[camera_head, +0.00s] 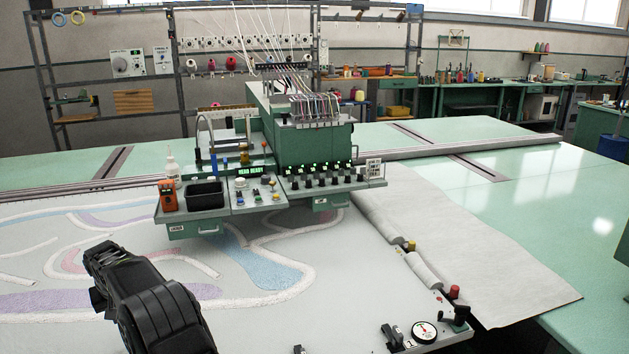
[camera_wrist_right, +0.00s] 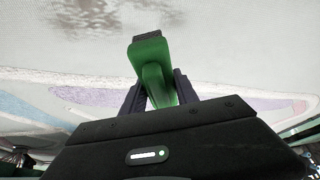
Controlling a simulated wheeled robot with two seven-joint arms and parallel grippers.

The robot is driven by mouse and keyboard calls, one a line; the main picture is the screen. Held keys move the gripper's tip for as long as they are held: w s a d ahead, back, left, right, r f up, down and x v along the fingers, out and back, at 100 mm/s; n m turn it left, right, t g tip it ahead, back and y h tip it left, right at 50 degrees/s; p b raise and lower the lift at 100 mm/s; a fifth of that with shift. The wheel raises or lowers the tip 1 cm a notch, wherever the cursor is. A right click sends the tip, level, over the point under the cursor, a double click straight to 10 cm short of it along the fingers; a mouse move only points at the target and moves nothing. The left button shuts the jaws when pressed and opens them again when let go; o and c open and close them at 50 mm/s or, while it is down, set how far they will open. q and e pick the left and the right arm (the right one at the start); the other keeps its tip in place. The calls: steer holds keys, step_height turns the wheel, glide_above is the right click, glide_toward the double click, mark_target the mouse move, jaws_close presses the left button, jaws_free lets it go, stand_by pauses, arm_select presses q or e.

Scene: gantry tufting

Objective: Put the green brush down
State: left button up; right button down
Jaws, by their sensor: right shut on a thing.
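The green brush (camera_wrist_right: 152,68) is between the two dark fingers of my right gripper (camera_wrist_right: 158,92) in the right wrist view. The gripper is shut on it. The brush's dark end points away from the gripper, over pale cloth; I cannot tell whether it touches the cloth. Neither the brush nor my right gripper shows in the head view. My left gripper (camera_head: 97,275) is at the lower left of the head view, over the tufted cloth (camera_head: 330,300). No object shows in it, and its finger opening is unclear.
The green tufting machine (camera_head: 310,150) stands mid-table, with a black bin (camera_head: 205,194) and an orange device (camera_head: 167,196) on its front shelf. White rollers (camera_head: 424,270) and a round gauge (camera_head: 423,332) line the cloth's right edge. Bare green table (camera_head: 540,220) lies at right.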

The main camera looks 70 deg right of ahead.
steer(key=shift+w+a+f, duration=0.2)
steer(key=shift+w+f, duration=0.3)
steer(key=shift+w, duration=0.25)
steer(key=shift+a+r, duration=0.15)
steer(key=shift+r, duration=0.1)
steer(key=s+a+r+n+y, duration=0.1)
steer(key=s+a+r+n, duration=0.15)
steer(key=a, duration=0.55)
steer(key=s+a+r+n, duration=0.1)
steer(key=a+r, duration=0.2)
steer(key=a, duration=0.4)
steer(key=s+a+r+n+y, duration=0.1)
steer(key=s+a+n, duration=0.1)
steer(key=s+a, duration=0.3)
steer(key=s+a+r+n, duration=0.1)
steer(key=s+a, duration=0.5)
steer(key=a, duration=0.5)
steer(key=shift+a+r+n+t+y, duration=0.15)
steer(key=shift+a+n+t+y, duration=0.2)
steer(key=shift+a+t+y, duration=0.05)
